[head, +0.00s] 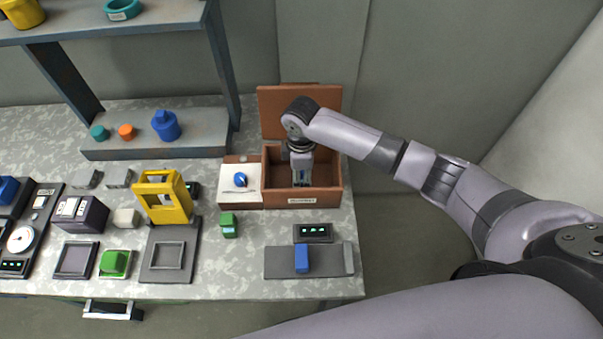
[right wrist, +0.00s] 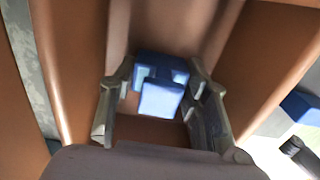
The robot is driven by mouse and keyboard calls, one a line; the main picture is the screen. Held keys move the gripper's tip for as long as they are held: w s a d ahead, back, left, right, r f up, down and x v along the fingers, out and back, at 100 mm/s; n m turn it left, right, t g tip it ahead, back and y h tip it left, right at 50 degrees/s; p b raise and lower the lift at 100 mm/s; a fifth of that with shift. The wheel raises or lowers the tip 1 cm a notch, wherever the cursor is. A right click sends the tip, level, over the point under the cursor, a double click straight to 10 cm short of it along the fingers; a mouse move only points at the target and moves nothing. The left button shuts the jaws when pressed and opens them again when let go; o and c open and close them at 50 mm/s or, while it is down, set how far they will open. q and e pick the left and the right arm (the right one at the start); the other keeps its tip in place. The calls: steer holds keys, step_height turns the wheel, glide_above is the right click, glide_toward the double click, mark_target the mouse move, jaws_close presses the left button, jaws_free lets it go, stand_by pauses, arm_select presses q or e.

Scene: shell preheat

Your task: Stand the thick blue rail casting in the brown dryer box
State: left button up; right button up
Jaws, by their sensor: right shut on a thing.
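The brown dryer box (head: 328,180) stands at the back right of the bench with its lid (head: 272,112) raised at the back. My right gripper (head: 302,180) reaches down inside the box. In the right wrist view my right gripper (right wrist: 160,88) is shut on a blue casting (right wrist: 160,98), which sits between the two fingers with brown walls around it. The casting is mostly hidden in the head view. I cannot tell whether its lower end touches the box floor. My left gripper is not in view.
A white panel with a blue knob (head: 240,180) adjoins the box on the left. A blue block (head: 301,259) sits on a grey plate in front, by a small display (head: 314,233). A yellow frame (head: 164,197) and a green piece (head: 228,226) stand further left.

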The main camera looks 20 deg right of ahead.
steer(key=o, duration=1.4)
steer(key=shift+f, duration=0.1)
steer(key=shift+c, duration=0.2)
step_height(320, 180, up, 12)
steer(key=shift+r+b, duration=0.2)
steer(key=shift+b, duration=0.4)
steer(key=shift+f, duration=0.1)
